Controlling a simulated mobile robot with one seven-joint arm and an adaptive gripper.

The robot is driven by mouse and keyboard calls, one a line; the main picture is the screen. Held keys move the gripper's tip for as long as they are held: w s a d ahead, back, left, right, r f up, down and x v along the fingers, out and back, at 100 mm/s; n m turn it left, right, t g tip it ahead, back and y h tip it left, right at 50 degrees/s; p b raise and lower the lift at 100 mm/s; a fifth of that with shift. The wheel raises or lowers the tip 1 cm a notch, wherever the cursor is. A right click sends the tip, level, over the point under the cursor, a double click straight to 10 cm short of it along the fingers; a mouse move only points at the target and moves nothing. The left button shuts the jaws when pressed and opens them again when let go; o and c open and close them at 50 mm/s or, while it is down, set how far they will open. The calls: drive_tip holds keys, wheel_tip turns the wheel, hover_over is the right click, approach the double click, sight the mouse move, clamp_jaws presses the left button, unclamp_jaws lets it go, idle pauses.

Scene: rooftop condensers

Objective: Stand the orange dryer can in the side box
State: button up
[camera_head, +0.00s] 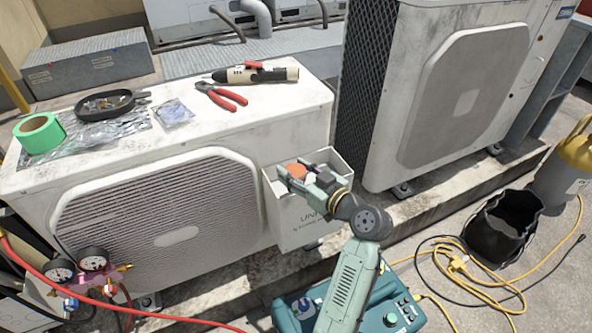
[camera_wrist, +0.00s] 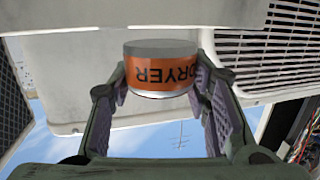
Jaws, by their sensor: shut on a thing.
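The orange dryer can (camera_wrist: 162,72) is between the two fingers of my gripper (camera_wrist: 165,95) in the wrist view. It has an orange band lettered DRYER and grey ends. In the head view the can's orange part (camera_head: 297,171) shows at the mouth of the white side box (camera_head: 300,214), which is on the end of the left condenser. My gripper (camera_head: 300,178) is shut on the can, over the box opening. The box floor is hidden, so I cannot tell whether the can touches it.
A second condenser (camera_head: 450,95) stands right of the box. A black bucket (camera_head: 503,226) and yellow cable (camera_head: 470,285) lie right.

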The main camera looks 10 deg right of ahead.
drive_tip(key=shift+f+b, duration=0.4)
drive_tip(key=shift+f, duration=0.2)
drive_tip(key=o, duration=1.2)
drive_tip(key=shift+r, duration=0.1)
drive_tip(key=shift+r, duration=0.3)
drive_tip(key=v, duration=1.2)
drive_tip(key=shift+r, duration=0.1)
